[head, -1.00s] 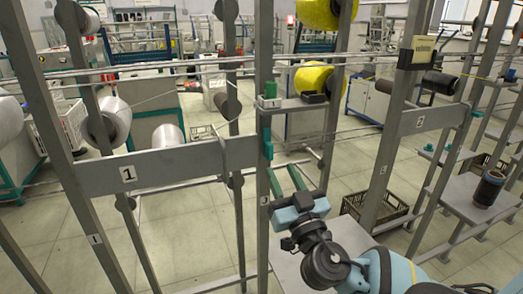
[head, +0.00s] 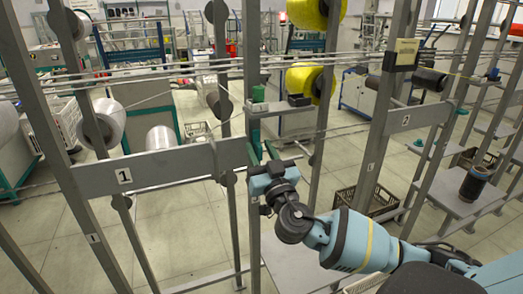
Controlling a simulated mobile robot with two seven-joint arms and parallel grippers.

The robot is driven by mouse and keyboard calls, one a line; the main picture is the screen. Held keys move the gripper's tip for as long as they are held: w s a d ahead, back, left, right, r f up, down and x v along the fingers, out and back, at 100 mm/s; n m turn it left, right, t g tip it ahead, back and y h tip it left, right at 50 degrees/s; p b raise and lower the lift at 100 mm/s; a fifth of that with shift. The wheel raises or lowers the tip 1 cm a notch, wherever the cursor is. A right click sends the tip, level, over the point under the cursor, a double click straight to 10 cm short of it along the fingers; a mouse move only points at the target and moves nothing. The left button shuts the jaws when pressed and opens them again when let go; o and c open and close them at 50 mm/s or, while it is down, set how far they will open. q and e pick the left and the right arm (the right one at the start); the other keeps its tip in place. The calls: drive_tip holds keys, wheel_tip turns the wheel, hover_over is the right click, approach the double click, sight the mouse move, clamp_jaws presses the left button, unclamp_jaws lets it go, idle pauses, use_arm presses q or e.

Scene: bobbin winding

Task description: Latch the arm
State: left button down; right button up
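My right gripper (head: 264,155) reaches in from the lower right to the grey upright of the winding station. Its teal body shows below two narrow green fingers, which are spread apart with nothing seen between them. A green lever-like part (head: 255,133) sits on the upright just above the fingertips. I cannot tell whether they touch it. A green block (head: 258,94) sits higher on the same upright, beside a grey arm (head: 283,107) that carries a dark piece. A yellow bobbin (head: 311,82) is behind it. My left gripper is not in view.
A crossbar marked 1 (head: 150,171) spans the left frame. White bobbins (head: 107,124) hang behind it. A post marked 2 (head: 388,120) stands to the right. A dark crate (head: 366,200) is on the floor. A dark spool (head: 473,183) stands on a grey table.

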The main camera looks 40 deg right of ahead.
clamp_jaws()
